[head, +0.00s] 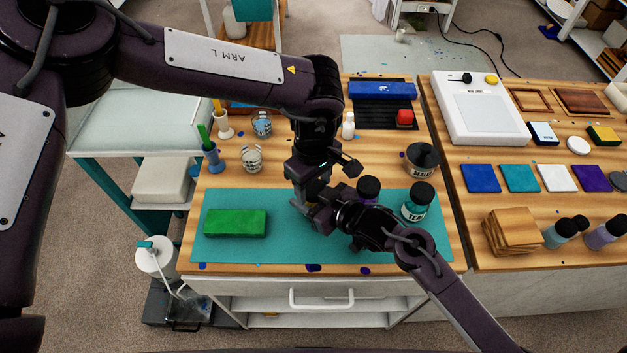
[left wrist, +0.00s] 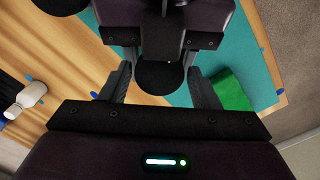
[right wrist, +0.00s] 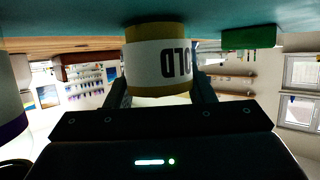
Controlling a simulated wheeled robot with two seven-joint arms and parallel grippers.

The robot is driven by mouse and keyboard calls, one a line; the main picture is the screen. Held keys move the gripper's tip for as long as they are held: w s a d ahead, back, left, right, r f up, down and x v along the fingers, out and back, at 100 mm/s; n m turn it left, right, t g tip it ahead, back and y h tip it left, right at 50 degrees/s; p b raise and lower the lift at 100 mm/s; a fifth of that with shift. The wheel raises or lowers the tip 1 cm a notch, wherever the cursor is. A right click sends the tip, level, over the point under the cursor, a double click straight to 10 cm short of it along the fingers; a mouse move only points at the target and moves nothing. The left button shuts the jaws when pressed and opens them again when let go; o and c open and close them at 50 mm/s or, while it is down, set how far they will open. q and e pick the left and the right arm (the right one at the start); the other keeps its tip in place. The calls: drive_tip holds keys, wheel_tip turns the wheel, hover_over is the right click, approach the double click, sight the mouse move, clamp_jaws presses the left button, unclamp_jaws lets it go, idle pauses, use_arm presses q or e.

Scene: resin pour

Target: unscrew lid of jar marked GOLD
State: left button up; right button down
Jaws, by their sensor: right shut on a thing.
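The GOLD jar (right wrist: 160,60), with a gold body and a white label partly reading "OLD", stands on the teal mat (head: 200,240); it is mostly hidden by my grippers in the head view. My right gripper (right wrist: 163,88) is shut on the jar's body, with one finger on each side. My left gripper (head: 312,192) points down over the same jar. In the left wrist view, the round black lid (left wrist: 157,80) lies between the left gripper's two spread fingers, with gaps visible beside it.
A green block (head: 235,223) lies on the mat's left. A dark-lidded jar (head: 368,188) and a TEAL jar (head: 416,203) stand close to the right of my grippers.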

use_arm(q)
drive_tip(key=c, duration=0.8)
drive_tip(key=shift+o, duration=0.2)
drive_tip(key=n, duration=0.6)
drive_tip(key=shift+n, duration=0.4)
drive_tip(key=o, duration=1.1)
drive_tip(key=shift+s, duration=0.1)
drive_tip(key=shift+r, duration=0.1)
wheel_tip(320, 180, up, 4)
drive_tip(key=shift+r, duration=0.2)
drive_tip(key=shift+c, duration=0.6)
wheel_tip(320, 180, up, 2)
drive_tip(key=m, duration=0.4)
drive_tip(key=shift+d, duration=0.1)
drive_tip(key=r+m, duration=0.1)
drive_tip(key=m, duration=0.1)
drive_tip(key=shift+r+m, duration=0.1)
drive_tip(key=shift+m, duration=0.2)
drive_tip(key=shift+f, duration=3.85)
